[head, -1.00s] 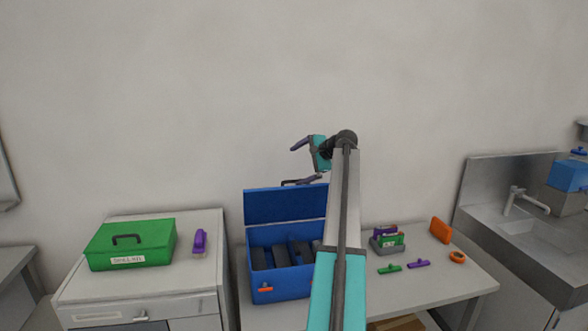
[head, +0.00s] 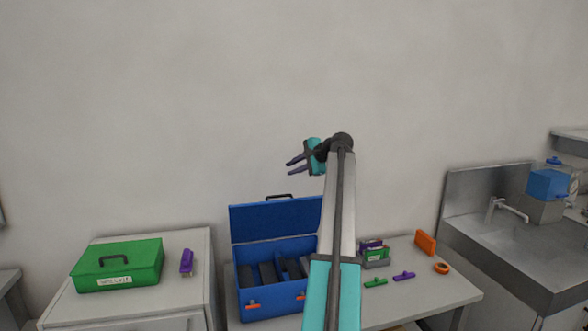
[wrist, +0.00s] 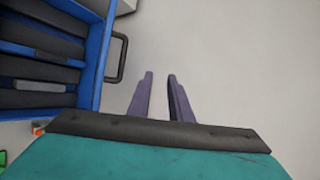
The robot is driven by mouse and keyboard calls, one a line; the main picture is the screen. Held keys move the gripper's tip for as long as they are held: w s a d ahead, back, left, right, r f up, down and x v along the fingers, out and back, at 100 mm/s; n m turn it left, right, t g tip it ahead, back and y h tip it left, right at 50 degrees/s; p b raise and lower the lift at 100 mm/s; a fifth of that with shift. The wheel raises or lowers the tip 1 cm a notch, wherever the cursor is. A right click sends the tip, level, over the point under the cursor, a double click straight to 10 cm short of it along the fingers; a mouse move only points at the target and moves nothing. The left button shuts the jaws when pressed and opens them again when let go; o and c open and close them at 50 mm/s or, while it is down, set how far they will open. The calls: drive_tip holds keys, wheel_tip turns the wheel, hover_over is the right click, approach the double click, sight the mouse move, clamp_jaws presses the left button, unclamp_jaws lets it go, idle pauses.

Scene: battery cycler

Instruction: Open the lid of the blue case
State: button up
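The blue case (head: 268,312) stands on the table with its lid (head: 276,218) raised upright at the back. The lid's dark handle (head: 279,197) sticks up from its top edge; it also shows in the wrist view (wrist: 121,58). Several dark slabs are inside the case, and two orange latches are on its front. My gripper (head: 289,167) is above the lid, apart from the handle. In the wrist view its fingers (wrist: 160,76) are partly open, with a narrow empty gap, to the right of the handle. My arm hides the case's right end.
A green box (head: 130,262) and a purple object (head: 186,261) rest on the left cabinet. Right of the case are a grey holder (head: 376,264), small green and purple pieces, an orange block (head: 425,242) and an orange ring (head: 441,268). A sink is farther right.

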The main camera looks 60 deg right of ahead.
drive_tip(key=shift+f, duration=0.1)
idle(0.4)
drive_tip(key=b+v, duration=0.4)
drive_tip(key=v, duration=0.9)
drive_tip(key=shift+s+b, duration=0.3)
drive_tip(key=shift+b, duration=0.05)
